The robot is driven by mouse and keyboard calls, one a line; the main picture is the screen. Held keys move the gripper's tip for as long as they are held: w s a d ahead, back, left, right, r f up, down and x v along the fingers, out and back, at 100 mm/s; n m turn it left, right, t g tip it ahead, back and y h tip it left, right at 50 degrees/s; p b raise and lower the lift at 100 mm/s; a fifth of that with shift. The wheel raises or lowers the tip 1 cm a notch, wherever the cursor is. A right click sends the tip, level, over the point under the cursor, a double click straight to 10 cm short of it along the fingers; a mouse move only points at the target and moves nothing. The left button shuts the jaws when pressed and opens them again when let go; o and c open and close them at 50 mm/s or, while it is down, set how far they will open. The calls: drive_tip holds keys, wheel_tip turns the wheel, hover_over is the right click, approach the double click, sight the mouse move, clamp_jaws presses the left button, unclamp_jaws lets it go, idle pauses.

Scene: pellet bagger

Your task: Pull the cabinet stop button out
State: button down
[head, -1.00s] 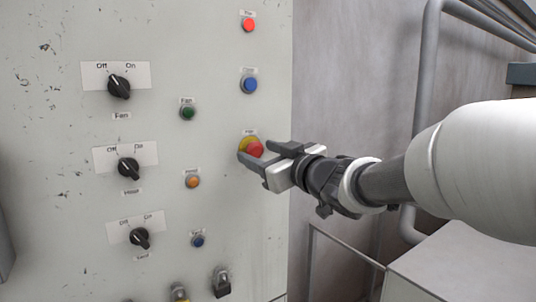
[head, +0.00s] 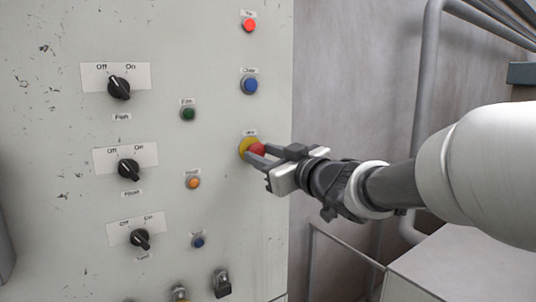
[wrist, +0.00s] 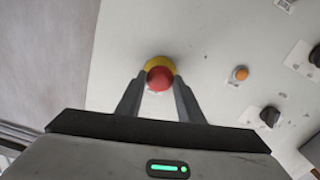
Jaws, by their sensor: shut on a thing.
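The cabinet stop button is a red mushroom head (head: 258,149) on a yellow collar (head: 244,148), at the right side of the cabinet front. In the wrist view the red head (wrist: 160,79) sits between my two fingers, with the yellow collar (wrist: 158,63) behind it. My gripper (head: 262,156) comes from the right and is shut on the red head. The fingers hide part of the button in the head view.
A blue button (head: 249,85) and a lit red button (head: 249,25) are above on the same panel. Green (head: 188,114) and orange (head: 193,182) buttons and black rotary switches (head: 129,169) are to the left. A grey pipe (head: 428,70) runs up at the right.

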drive_tip(key=c, duration=1.2)
unclamp_jaws()
drive_tip(key=shift+s, duration=0.1)
drive_tip(key=shift+d, duration=0.1)
drive_tip(key=p+v, duration=0.1)
drive_tip(key=v, duration=1.6)
drive_tip(key=shift+s+p, duration=0.2)
drive_tip(key=shift+p, duration=0.15)
drive_tip(key=shift+d, duration=0.15)
